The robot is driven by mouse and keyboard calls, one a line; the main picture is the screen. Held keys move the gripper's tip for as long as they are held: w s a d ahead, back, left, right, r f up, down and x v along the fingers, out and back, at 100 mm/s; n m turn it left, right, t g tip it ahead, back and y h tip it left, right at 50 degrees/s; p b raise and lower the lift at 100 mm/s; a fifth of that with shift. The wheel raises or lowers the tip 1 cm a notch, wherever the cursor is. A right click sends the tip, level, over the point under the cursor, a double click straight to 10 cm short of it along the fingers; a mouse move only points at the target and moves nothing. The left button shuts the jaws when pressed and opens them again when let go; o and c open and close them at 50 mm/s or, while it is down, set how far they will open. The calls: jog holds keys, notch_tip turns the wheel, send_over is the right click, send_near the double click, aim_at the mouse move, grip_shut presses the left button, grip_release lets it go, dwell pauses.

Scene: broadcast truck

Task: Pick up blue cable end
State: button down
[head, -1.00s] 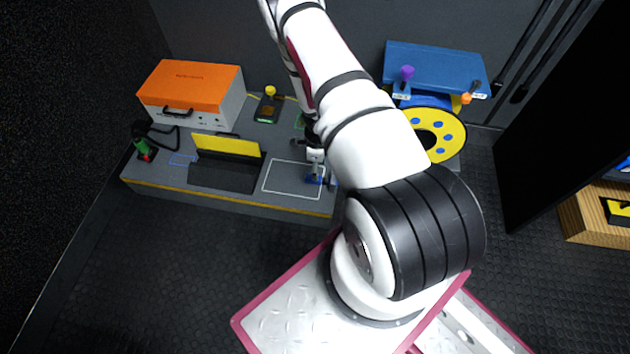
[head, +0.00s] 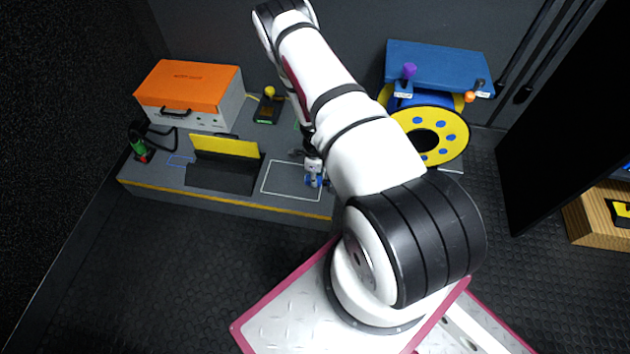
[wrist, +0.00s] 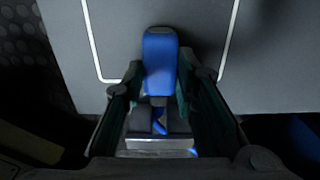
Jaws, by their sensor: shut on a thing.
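The blue cable end (wrist: 160,65) is between the fingers of my gripper (wrist: 160,85) in the wrist view, with its blue body pointing away from the palm. My gripper is shut on it. In the head view the blue cable end (head: 314,181) shows small at the gripper, over the right part of the white outlined rectangle on the grey bench (head: 240,205). My arm hides part of the gripper there. I cannot tell how far the cable end is above the bench.
A black holder with a yellow panel (head: 226,147) stands left of the gripper.

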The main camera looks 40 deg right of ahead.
notch_tip(320, 180, up, 10)
jog(key=p, duration=0.3)
jog(key=shift+f+p, duration=0.25)
jog(key=shift+p, duration=0.05)
dwell(0.4)
jog(key=w+a+f, duration=0.2)
jog(key=w+a, duration=0.2)
jog(key=a, duration=0.5)
jog(key=shift+a, duration=0.2)
dwell(0.9)
jog(key=shift+w, duration=0.1)
